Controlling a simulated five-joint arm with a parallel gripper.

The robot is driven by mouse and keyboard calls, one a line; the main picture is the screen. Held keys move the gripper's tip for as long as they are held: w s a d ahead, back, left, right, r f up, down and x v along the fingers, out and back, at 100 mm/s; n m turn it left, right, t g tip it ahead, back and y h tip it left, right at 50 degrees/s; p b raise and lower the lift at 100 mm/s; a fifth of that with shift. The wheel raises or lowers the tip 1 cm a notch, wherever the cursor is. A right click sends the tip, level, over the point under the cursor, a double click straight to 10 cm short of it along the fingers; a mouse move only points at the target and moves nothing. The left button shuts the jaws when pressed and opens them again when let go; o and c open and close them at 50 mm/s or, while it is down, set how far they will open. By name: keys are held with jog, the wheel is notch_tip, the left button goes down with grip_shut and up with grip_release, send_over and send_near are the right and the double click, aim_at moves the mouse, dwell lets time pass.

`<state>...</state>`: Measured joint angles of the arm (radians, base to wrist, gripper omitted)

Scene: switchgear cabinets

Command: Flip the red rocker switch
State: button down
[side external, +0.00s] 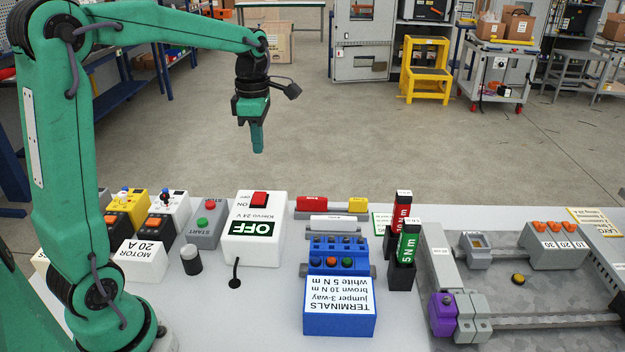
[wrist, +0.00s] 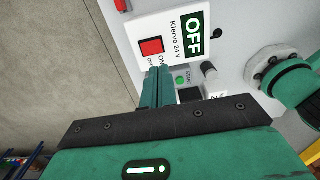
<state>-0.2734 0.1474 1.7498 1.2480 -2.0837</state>
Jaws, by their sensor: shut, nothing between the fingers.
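The red rocker switch (side external: 259,198) sits on top of a white box (side external: 270,251) labelled "Klervo 24 V", with ON and OFF marks beside the rocker and a dark green OFF sign. In the wrist view the red rocker (wrist: 151,46) shows just beyond my fingertips, on the white box (wrist: 176,25). My gripper (side external: 257,150) is shut and empty. It hangs pointing down, above and behind the box in the side view, apart from it. In the wrist view the closed fingers (wrist: 158,72) point toward the rocker.
A blue terminals block (side external: 340,300) and red and green screwdriver-like holders (side external: 404,245) stand to the right. Air around my gripper is clear.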

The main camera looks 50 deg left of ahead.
aim_at(259, 198)
notch_tip(259, 198, down, 14)
jog(key=shift+r, duration=0.1)
dwell(0.6)
jog(key=shift+s+d+f, duration=0.1)
jog(key=shift+d+f, duration=0.05)
jog(key=shift+f, duration=0.1)
jog(key=shift+r, duration=0.2)
dwell(0.3)
jog(key=shift+r, duration=0.65)
jog(key=shift+r, duration=0.15)
